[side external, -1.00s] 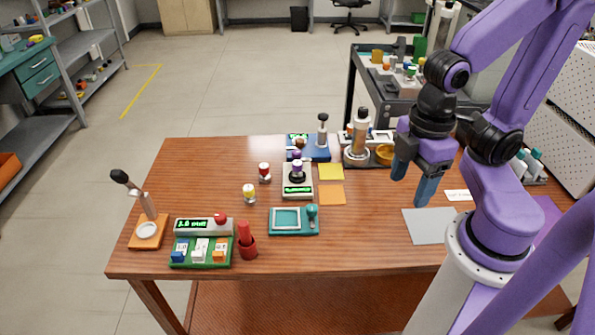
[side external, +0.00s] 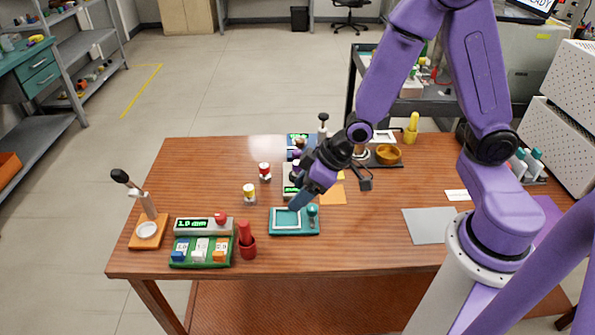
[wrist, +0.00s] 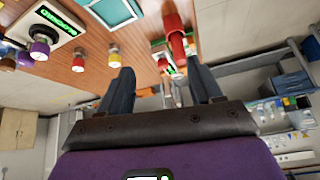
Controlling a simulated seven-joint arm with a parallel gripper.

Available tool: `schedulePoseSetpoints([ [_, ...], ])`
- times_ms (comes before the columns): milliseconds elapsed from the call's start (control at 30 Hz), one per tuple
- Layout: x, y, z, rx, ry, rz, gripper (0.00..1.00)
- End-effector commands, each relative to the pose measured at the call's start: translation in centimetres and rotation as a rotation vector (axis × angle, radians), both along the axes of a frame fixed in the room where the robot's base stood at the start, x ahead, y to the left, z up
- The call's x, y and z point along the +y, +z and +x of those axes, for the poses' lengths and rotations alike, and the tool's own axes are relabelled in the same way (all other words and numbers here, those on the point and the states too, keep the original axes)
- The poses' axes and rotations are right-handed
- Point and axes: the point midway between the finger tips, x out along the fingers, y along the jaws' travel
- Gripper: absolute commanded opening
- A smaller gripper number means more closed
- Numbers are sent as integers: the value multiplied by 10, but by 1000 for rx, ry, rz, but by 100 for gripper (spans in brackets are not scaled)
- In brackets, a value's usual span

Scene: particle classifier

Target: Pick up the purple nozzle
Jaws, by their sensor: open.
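A small purple-ringed piece, which looks like the purple nozzle (wrist: 39,49), shows at the left of the wrist view beside the scale. In the side view the purple nozzle (side external: 293,155) is a small purple spot behind the scale, partly crowded by other things. My gripper (wrist: 160,82) is open, with nothing between its fingers. In the side view my gripper (side external: 302,196) hangs tilted above the teal tray and in front of the scale, apart from the nozzle. It hides part of the scale.
A red-topped piece (side external: 264,171) and a yellow-topped piece (side external: 249,192) stand left of the scale (side external: 288,187). The teal tray (side external: 272,228) lies in front. A button panel (side external: 202,250) and red holder (side external: 247,246) are at front left.

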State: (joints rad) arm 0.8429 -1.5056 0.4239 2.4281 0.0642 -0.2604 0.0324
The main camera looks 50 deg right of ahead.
Motion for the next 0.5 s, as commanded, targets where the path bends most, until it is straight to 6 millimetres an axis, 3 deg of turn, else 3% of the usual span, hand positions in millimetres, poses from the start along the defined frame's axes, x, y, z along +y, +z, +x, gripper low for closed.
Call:
schedulePoseSetpoints([
  [200, -36, -42, 56, -146, -186, 74, 64],
  [500, -111, -85, 98, -389, -412, 134, 64],
])
